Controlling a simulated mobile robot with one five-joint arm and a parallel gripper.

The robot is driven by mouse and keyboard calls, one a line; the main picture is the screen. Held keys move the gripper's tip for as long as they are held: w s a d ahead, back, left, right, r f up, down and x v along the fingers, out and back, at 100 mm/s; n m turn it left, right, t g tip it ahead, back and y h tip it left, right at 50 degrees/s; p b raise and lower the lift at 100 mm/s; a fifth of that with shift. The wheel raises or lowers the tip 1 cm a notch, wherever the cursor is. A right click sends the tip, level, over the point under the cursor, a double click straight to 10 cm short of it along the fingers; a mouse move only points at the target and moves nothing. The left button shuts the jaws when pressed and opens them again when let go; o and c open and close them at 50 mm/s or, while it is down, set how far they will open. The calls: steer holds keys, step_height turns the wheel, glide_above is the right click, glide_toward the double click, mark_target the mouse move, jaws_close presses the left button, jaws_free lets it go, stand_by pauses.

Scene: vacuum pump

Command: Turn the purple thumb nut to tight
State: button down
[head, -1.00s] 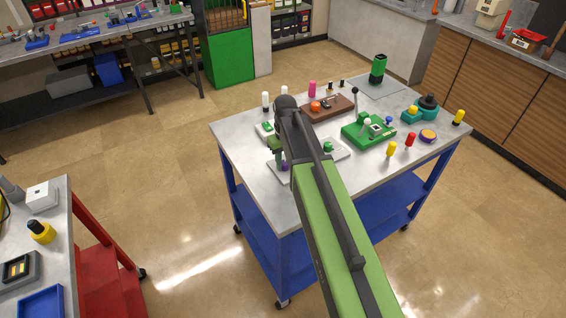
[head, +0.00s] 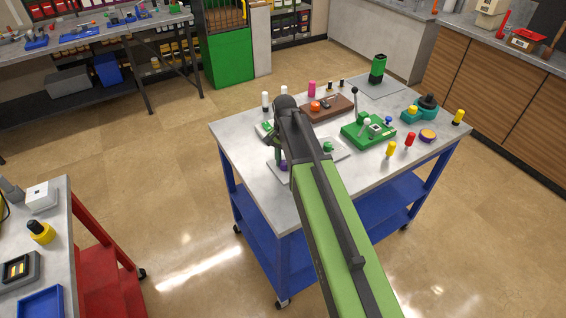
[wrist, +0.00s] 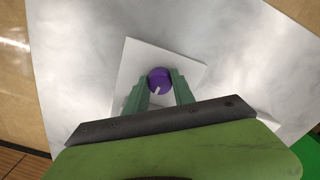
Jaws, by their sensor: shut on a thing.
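The purple thumb nut (wrist: 159,80) shows in the wrist view on a pale square plate (wrist: 138,62). A white mark on its top points toward the lower left. My gripper (wrist: 160,88) is over the plate with one green finger on each side of the nut, shut on it. In the head view a small part of the purple nut (head: 284,166) shows below my gripper (head: 279,158), at the front left of the cart top. My arm hides much of the plate there.
The nut's plate lies on a grey-topped blue cart (head: 240,146). Nearby are a green lever fixture (head: 368,131), a brown block (head: 326,108), and yellow (head: 391,149) and red (head: 410,139) pegs. A red cart (head: 100,245) stands apart at the left.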

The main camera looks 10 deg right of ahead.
mark_target(284, 163)
steer(key=shift+s+m, duration=0.15)
steer(key=shift+m, duration=2.05)
steer(key=c, duration=1.1)
jaws_free()
steer(key=shift+o, duration=0.2)
step_height(284, 163, up, 17)
steer(key=p, duration=1.7)
steer(key=shift+r, duration=0.2)
